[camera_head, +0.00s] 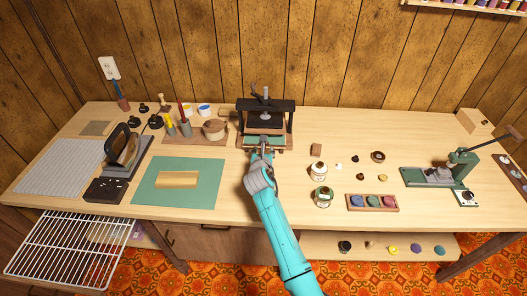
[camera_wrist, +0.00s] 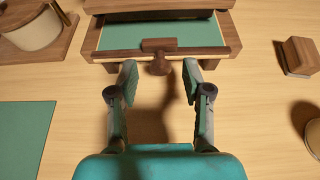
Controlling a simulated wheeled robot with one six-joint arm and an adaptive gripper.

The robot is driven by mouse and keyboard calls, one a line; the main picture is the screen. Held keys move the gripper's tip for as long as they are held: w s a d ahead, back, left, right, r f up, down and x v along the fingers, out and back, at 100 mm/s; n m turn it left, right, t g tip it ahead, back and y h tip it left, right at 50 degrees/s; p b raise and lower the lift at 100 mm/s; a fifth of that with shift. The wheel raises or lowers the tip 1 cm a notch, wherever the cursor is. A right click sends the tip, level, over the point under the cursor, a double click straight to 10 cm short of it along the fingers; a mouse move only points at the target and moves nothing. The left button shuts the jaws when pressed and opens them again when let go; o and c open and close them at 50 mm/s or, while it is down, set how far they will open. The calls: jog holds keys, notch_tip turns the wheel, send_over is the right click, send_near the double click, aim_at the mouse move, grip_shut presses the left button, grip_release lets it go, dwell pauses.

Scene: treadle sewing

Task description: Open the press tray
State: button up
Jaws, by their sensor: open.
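The press (camera_head: 266,112) stands at the back middle of the table, with a black frame and a screw on top. Its tray (camera_head: 257,140) is a green-lined wooden drawer at the base. In the wrist view the tray (camera_wrist: 120,37) shows a green bed, a wooden front rail and a knob-like wooden handle (camera_wrist: 160,62) at the middle. My gripper (camera_wrist: 158,82) is open, its two fingers on either side of the handle and slightly nearer me. I see a gap between each fingertip and the handle. In the head view my gripper (camera_head: 262,152) partly hides the tray front.
A round wooden pot (camera_head: 214,130) and brushes stand left of the press. A small wooden block (camera_head: 316,150) and jars (camera_head: 318,172) stand to the right. The table directly before the tray is clear.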

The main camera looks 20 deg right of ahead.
jog(key=shift+w+d+f, duration=0.15)
jog(key=shift+w+f, duration=0.05)
jog(key=shift+w, duration=0.2)
grip_shut()
jog(key=s+a, duration=0.1)
jog(key=s, duration=0.3)
jog(key=s+a, duration=0.2)
jog(key=s, duration=0.3)
jog(key=s+a, duration=0.1)
jog(key=s, duration=0.4)
jog(key=shift+s+a, duration=0.15)
jog(key=shift+a, duration=0.2)
grip_release()
jog(key=v, duration=1.2)
jog(key=shift+r, duration=0.1)
